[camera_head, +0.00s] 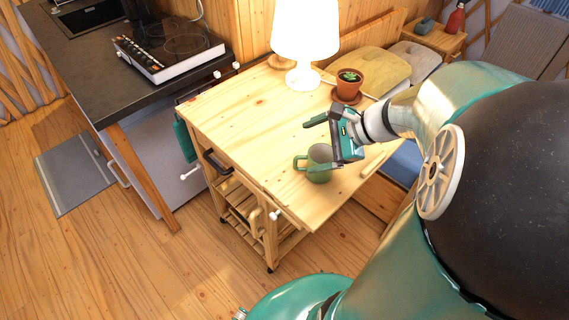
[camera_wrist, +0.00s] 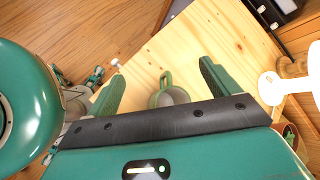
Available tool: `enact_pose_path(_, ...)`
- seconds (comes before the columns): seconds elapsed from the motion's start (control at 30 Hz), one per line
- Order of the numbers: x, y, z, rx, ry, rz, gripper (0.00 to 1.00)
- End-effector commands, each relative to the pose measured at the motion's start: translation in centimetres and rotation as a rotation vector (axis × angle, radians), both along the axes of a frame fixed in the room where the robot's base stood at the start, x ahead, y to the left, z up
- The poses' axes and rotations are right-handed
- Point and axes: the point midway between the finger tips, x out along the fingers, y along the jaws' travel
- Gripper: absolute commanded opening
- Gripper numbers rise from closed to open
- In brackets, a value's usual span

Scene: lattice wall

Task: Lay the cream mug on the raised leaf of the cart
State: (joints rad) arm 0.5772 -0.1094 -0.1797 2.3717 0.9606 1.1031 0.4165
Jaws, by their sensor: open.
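A mug (camera_head: 319,174) stands upright on the wooden cart's top (camera_head: 235,115), near its front right edge. It looks green outside with a pale grey inside, not cream, and its handle points left. I see no other mug. My gripper (camera_head: 325,142) is open and empty, just above and behind the mug, with its fingers spread. In the wrist view the mug (camera_wrist: 171,97) shows between the two open fingers of my gripper (camera_wrist: 162,75), partly hidden by the dark palm edge. The top looks level; I cannot clearly tell where the leaf begins.
A lit white lamp (camera_head: 304,45) and a potted plant (camera_head: 347,88) stand at the cart's back. A dark counter with a hob (camera_head: 168,50) is at the left. Cushions (camera_head: 372,72) lie behind the plant. The left and middle of the cart top are clear.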

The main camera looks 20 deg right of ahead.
Motion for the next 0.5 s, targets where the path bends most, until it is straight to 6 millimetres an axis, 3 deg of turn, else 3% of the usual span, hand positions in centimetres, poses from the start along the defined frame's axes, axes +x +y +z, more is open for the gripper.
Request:
enact_pose_path(0.03, -0.7, 2.7, 0.8, -0.116, -0.027, 0.148, 0.87)
enact_pose_path(0.2, -3.8, 8.3, 2.4, -0.517, -0.129, 0.616, 0.87)
enact_pose_path(0.33, -5.9, 10.6, 4.0, -0.838, -0.241, 0.947, 0.87)
enact_pose_path(0.5, -7.5, 11.9, 6.2, -1.185, -0.371, 1.248, 0.87)
